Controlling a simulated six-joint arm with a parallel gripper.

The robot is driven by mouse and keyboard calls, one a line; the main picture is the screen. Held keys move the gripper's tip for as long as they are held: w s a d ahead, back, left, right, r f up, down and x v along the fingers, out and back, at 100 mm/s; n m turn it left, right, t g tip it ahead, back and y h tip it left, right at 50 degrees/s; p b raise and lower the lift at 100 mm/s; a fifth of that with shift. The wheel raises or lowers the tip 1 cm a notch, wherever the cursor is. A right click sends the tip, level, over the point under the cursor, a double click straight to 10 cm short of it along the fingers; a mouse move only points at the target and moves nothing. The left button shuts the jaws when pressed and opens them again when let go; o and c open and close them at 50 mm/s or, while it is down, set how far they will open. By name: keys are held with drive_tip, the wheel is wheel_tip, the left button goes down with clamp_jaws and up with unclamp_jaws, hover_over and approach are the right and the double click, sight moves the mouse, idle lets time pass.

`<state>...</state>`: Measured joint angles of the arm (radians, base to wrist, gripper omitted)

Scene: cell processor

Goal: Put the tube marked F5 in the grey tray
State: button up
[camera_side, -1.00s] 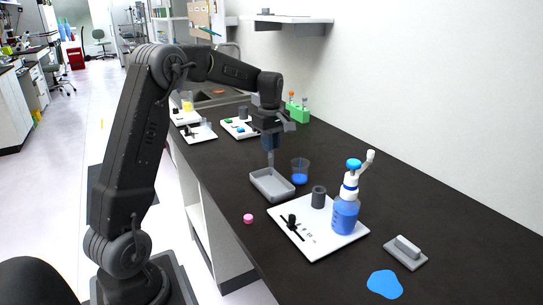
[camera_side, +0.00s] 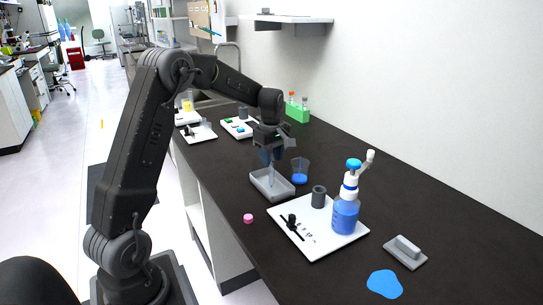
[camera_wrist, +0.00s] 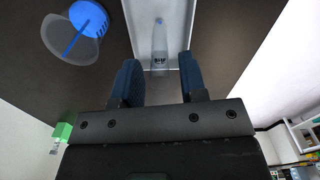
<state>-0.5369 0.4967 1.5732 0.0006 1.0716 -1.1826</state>
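A clear tube (camera_wrist: 160,42) with a dark label shows between my fingers in the wrist view; the label's marking is too small to read surely. In the side view the tube (camera_side: 271,176) is at the grey tray (camera_side: 286,190), below my fingers, roughly upright. My gripper (camera_side: 271,156) is low over the tray, and its fingers are apart. In the wrist view my gripper (camera_wrist: 160,65) has a gap on both sides of the tube. I cannot tell whether the tube's lower end rests on the tray floor.
A beaker with blue liquid (camera_side: 300,172) stands close beside the tray. A white board (camera_side: 322,243) carries a blue-capped bottle (camera_side: 346,212) and a dark grey cylinder (camera_side: 319,197). A green rack (camera_side: 297,112) stands behind. A pink cap (camera_side: 248,218) lies in front.

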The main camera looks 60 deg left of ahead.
wheel_tip(320, 180, up, 12)
drive_tip(key=s+d+r+m+t, duration=0.1)
drive_tip(key=s+d+r+m, duration=0.15)
drive_tip(key=d, duration=0.25)
drive_tip(key=s+d+r+m, duration=0.2)
drive_tip(key=d+m, duration=0.1)
drive_tip(key=d, duration=0.2)
drive_tip(key=s+d+f+m+t, duration=0.1)
drive_tip(key=s+d+f+m, duration=0.1)
drive_tip(key=s+d+m, duration=0.2)
drive_tip(key=s+d+f+m+t, duration=0.2)
drive_tip(key=s+d+m, duration=0.3)
drive_tip(key=s, duration=0.3)
drive_tip(key=s+d+f+m+t, duration=0.1)
drive_tip(key=s+d+f+m, duration=0.1)
drive_tip(key=s+d+m, duration=0.3)
drive_tip(key=shift+s+d+t, duration=0.3)
drive_tip(key=shift+s+d, duration=0.15)
drive_tip(key=shift+s, duration=0.15)
drive_tip(key=shift+o, duration=0.4)
